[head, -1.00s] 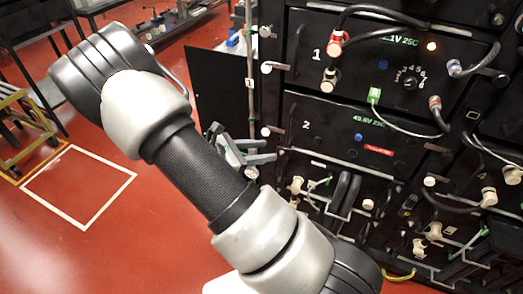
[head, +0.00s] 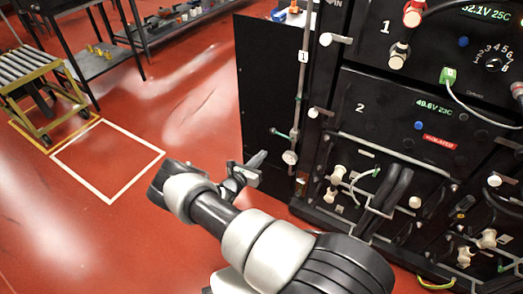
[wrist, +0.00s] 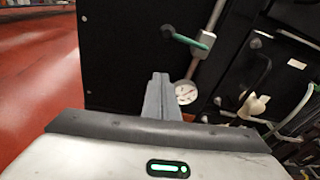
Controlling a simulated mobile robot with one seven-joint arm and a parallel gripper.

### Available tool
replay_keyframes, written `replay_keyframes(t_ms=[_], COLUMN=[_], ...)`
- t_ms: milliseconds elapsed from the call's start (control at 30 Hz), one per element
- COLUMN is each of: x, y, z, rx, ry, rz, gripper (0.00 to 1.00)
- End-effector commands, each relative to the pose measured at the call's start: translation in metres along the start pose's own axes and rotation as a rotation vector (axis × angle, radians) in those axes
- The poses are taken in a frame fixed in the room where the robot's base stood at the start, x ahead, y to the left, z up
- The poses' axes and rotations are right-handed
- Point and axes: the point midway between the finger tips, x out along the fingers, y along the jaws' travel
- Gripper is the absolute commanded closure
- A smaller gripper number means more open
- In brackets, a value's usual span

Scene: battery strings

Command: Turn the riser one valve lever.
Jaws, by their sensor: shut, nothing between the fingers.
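The riser one pipe (head: 300,90) runs upright along the black panel's right edge, with a tag marked 1 (head: 303,57). Its valve lever is a short green handle (head: 280,134). In the wrist view the green lever (wrist: 188,40) points left, roughly crosswise to the pipe, from a grey valve body (wrist: 204,45). A round white gauge (wrist: 186,93) sits below it, also in the head view (head: 289,157). My gripper (head: 258,160) is left of the gauge and lower than the lever. In the wrist view my gripper (wrist: 160,80) is shut, empty, and apart from the lever.
The battery rack (head: 385,95) with cables, knobs and black handles stands right of the riser. A black panel (head: 262,100) is behind the riser. A yellow-framed roller cart (head: 40,95) stands far left. Red floor with a white-outlined square (head: 105,160) is clear.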

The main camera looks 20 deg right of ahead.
Motion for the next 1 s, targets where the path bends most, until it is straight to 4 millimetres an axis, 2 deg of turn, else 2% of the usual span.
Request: replay_keyframes(t_ms=[433,500,633,800,1000], x=[0.092,0.085,0.079,0.076,0.075], y=[-0.002,0.000,-0.001,-0.001,-0.002], z=[-0.002,0.016,0.030,0.038,0.039], rx=[0.003,0.002,0.001,0.001,0.001], ry=[-0.001,-0.002,-0.001,0.000,0.000], rz=[-0.005,-0.002,-0.003,-0.003,-0.004], gripper=[1.00,1.00,1.00,1.00,1.00])
